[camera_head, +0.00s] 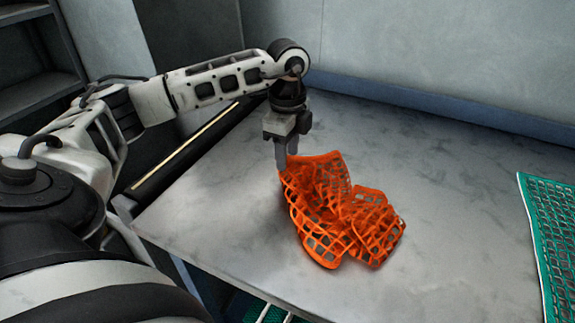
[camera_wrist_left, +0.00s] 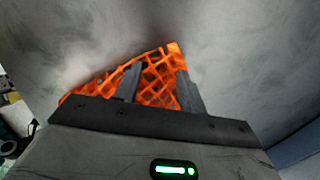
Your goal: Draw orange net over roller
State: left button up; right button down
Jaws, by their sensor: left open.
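The orange net (camera_head: 340,210) lies crumpled in a heap on the grey table, left of the table's middle. My left gripper (camera_head: 287,160) points down at the net's upper left corner. In the left wrist view my left gripper (camera_wrist_left: 158,85) has its two fingers apart, with part of the orange net (camera_wrist_left: 155,72) showing between and beyond them. Whether the fingers touch the net I cannot tell. The roller (camera_head: 190,145) seems to be the dark bar with a pale yellow strip along the table's left edge. My right gripper is in neither view.
The grey table (camera_head: 455,185) is bare around the orange net. A green net (camera_head: 550,225) lies at the table's right side. A blue ledge (camera_head: 430,102) and a pale wall run along the back. More green netting (camera_head: 262,312) shows below the table's front edge.

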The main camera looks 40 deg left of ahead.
pick_arm(q)
jog(key=shift+f, duration=0.2)
jog(key=shift+f, duration=0.15)
jog(key=shift+f+b, duration=0.55)
jog(key=shift+f, duration=0.1)
grip_shut()
